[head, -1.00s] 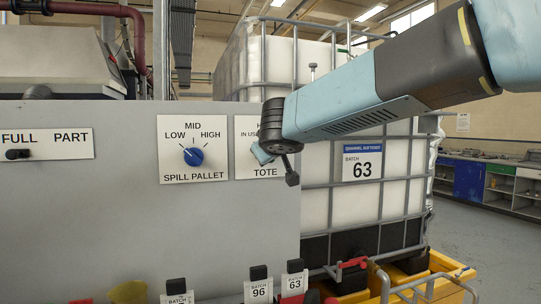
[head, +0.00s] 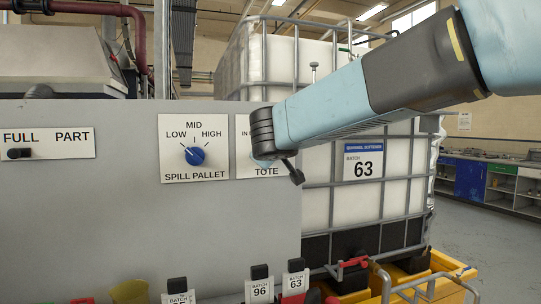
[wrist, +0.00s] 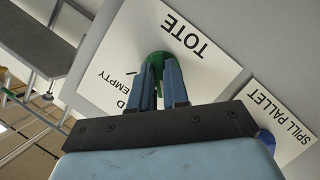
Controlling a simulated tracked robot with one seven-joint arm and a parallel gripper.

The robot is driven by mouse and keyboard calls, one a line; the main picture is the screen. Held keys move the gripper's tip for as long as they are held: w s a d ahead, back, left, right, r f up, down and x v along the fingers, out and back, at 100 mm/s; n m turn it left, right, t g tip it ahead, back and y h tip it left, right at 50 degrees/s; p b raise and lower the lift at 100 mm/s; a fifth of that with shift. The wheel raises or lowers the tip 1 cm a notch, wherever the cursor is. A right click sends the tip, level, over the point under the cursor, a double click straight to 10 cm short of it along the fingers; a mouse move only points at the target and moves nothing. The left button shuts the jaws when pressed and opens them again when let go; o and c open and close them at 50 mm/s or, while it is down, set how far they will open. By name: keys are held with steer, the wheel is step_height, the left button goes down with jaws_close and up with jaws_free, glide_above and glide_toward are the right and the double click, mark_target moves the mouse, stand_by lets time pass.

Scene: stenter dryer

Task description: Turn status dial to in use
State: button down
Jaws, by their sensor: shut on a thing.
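The status dial is a green knob (wrist: 160,58) on the white TOTE plate (wrist: 200,68), which looks upside down in the wrist view. My gripper (wrist: 159,72) is shut on this knob, with one blue finger on each side. The word EMPTY and part of another word show on the plate; the knob's pointer is hidden by the fingers. In the head view the TOTE plate (head: 242,168) is mostly covered by my wrist, so the dial's setting cannot be read there.
Left of it is the SPILL PALLET plate with a blue dial (head: 194,156), also at the wrist view's edge (wrist: 265,138). Further left is a FULL/PART slider (head: 19,153). A caged white tote (head: 318,185) stands behind the panel on the right. Batch tags (head: 259,291) sit below.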

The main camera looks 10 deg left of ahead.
steer(key=c, duration=1.1)
jaws_free()
steer(key=v, duration=1.3)
steer(key=shift+s, duration=0.4)
